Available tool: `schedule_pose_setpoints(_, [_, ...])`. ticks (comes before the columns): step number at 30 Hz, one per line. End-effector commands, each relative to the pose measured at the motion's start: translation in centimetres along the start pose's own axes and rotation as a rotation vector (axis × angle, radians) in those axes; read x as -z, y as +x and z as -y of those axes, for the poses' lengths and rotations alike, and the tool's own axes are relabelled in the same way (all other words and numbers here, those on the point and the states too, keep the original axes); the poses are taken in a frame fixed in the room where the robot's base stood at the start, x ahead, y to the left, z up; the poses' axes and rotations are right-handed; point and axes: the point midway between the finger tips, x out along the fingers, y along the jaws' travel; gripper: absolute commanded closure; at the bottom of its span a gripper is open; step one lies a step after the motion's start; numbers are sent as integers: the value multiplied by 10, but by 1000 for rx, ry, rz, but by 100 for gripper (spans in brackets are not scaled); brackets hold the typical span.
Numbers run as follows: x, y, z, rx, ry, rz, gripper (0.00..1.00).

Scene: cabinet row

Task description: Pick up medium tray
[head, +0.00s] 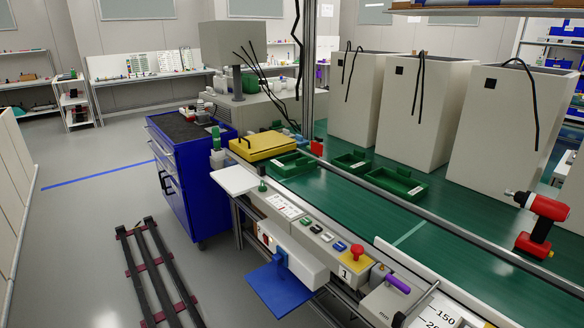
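Three green trays sit on the green worktop beside the cabinets. The left tray (297,171) stands just right of a yellow case. The middle tray (351,166) looks the smallest, with a raised green part at its back. The right tray (399,192) is nearest to me and has a white label and a raised part at its back. I cannot tell for certain which one is the medium tray. The trays look empty. My gripper does not show in the head view.
Tall beige cabinets (404,113) stand behind the trays. The yellow case (263,146) is left of the trays; a red drill (540,222) stands far right. Bare worktop (455,215) lies between. A blue tool cart (190,178) stands left.

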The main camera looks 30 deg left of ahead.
Motion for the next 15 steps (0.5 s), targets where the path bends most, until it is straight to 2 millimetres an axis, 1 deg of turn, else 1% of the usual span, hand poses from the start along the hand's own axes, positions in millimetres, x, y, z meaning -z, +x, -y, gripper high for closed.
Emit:
schedule_pose_setpoints(14, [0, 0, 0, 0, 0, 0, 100])
schedule_pose_setpoints(15, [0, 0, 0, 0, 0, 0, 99])
